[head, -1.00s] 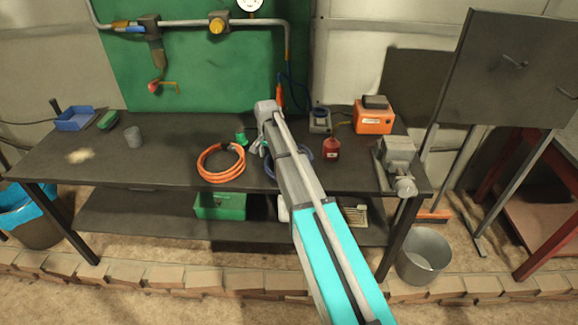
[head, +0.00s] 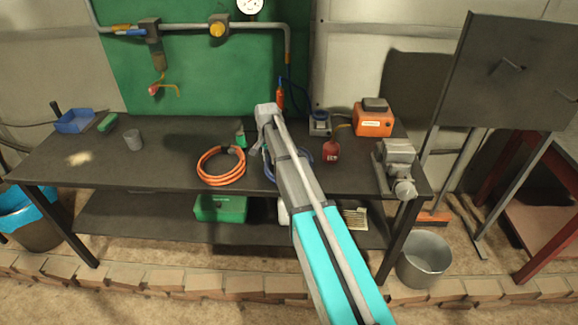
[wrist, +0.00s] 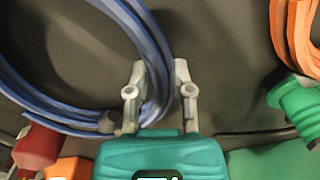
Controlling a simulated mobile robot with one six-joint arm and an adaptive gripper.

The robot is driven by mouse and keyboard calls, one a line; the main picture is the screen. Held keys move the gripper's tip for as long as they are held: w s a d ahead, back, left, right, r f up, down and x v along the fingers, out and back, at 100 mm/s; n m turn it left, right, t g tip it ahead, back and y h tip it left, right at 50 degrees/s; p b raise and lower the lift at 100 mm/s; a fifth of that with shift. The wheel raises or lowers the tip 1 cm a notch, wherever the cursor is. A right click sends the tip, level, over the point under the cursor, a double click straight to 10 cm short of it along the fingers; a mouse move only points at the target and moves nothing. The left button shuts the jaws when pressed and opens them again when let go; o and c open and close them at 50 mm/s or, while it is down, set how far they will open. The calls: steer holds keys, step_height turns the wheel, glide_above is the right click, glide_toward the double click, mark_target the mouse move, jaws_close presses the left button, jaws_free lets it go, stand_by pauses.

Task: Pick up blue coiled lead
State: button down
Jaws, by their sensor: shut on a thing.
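The blue coiled lead (wrist: 154,42) shows large in the wrist view, its strands running down between the two fingers. My gripper (wrist: 160,80) is shut on these strands. In the head view the blue lead (head: 307,153) is mostly hidden behind my arm, with only a bit of its curve showing over the workbench. The gripper itself is hidden behind my arm there. From these views I cannot tell whether the lead is clear of the bench top.
An orange coiled hose (head: 221,181) lies left of my arm on the dark workbench (head: 85,160). A grey cup (head: 133,139) stands at the left.

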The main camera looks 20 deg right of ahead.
steer(key=shift+r, duration=0.1)
stand_by(0.4)
steer(key=shift+r+p, duration=1.25)
steer(key=shift+p, duration=0.1)
steer(key=s+d+r+p, duration=0.1)
steer(key=s+r+p, duration=0.9)
steer(key=s, duration=0.4)
steer(key=shift+d+r, duration=0.15)
steer(key=shift+f, duration=0.2)
